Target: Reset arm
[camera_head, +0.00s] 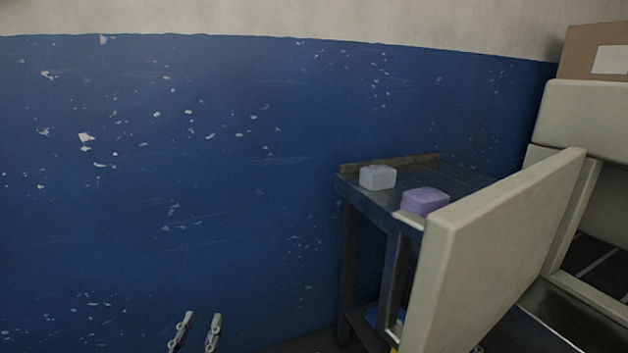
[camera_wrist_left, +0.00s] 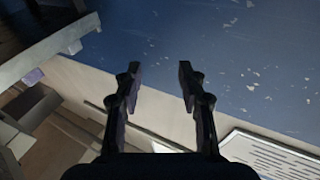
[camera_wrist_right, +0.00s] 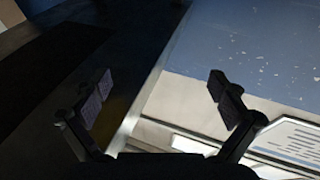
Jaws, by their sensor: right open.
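My left gripper (camera_head: 196,332) shows at the bottom of the head view, in front of the blue wall. Its two fingers stand apart with nothing between them. In the left wrist view the same gripper (camera_wrist_left: 158,85) is open and empty, with the wall behind it. My right gripper is outside the head view. In the right wrist view my right gripper (camera_wrist_right: 160,88) has its fingers wide apart and empty. Neither gripper touches anything in these views.
A metal table (camera_head: 385,195) by the wall holds a pale block (camera_head: 378,178) and a purple block (camera_head: 425,200). A beige door (camera_head: 500,250) stands open at the right, in front of the table. A cardboard box (camera_head: 580,65) sits on the beige machine (camera_head: 580,120). The left side is clear before the wall.

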